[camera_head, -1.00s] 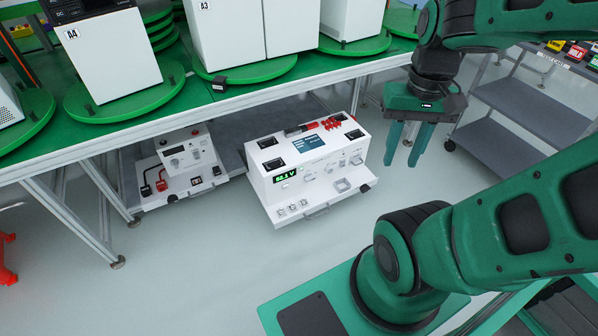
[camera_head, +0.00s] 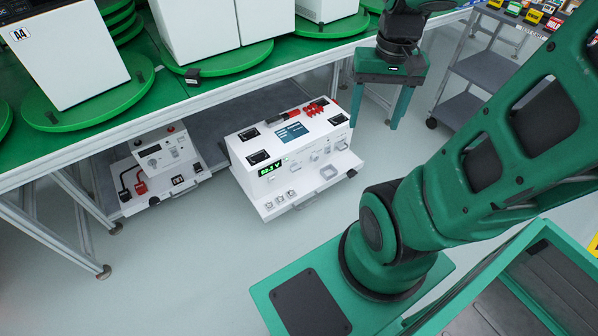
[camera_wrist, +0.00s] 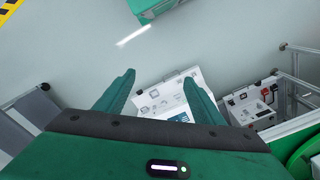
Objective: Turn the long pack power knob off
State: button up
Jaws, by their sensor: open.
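The larger white pack (camera_head: 250,185) stands low under the table edge in the head view, with a green lit display (camera_head: 270,168) on its front and several small grey controls (camera_head: 322,152) to the right of it. Which control is the power knob is too small to tell. My gripper (camera_head: 376,122) hangs open and empty to the right of the pack, its two fingers pointing down, apart from it. In the wrist view my gripper (camera_wrist: 152,82) is open, and the white pack (camera_wrist: 150,102) shows between and beyond the fingers, partly hidden by them.
A smaller white unit (camera_head: 160,166) with red and black plugs stands left of the pack. The green table (camera_head: 200,97) with turntables and white cabinets (camera_head: 75,60) overhangs behind. A grey shelf cart (camera_head: 485,70) stands at the right. The floor in front of the pack is clear.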

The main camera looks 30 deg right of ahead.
aim_at(297, 169)
jog(key=w+d+f+m+t+y, duration=0.1)
jog(key=w+d+f+m, duration=0.15)
jog(key=w+f, duration=0.8)
jog(key=w+d+f+m+t+y, duration=0.1)
jog(key=w+d+f, duration=0.2)
jog(key=w+f, duration=0.7)
jog(key=w+f+m+t+y, duration=0.25)
jog(key=w+f+m, duration=0.4)
jog(key=f, duration=0.65)
jog(key=w+f+m+t+y, duration=0.1)
jog(key=w+f+m+t, duration=0.35)
jog(key=w+f, duration=0.55)
jog(key=s+d+f+m+t+h, duration=0.1)
jog(key=s+f+m+t+h, duration=0.15)
jog(key=f+m, duration=0.55)
jog(key=s+f+m+t+h, duration=0.2)
jog(key=s+f+m+h, duration=0.15)
jog(key=f+m, duration=0.45)
jog(key=shift+n+y, duration=0.45)
jog(key=shift+n, duration=0.5)
jog(key=x, duration=0.3)
jog(key=f+x, duration=0.1)
jog(key=x, duration=0.3)
jog(key=s+f+x, duration=0.1)
jog(key=x, duration=0.3)
jog(key=shift+w+f, duration=0.2)
jog(key=shift+f, duration=0.1)
jog(key=shift+c, duration=0.2)
jog(key=c, duration=1)
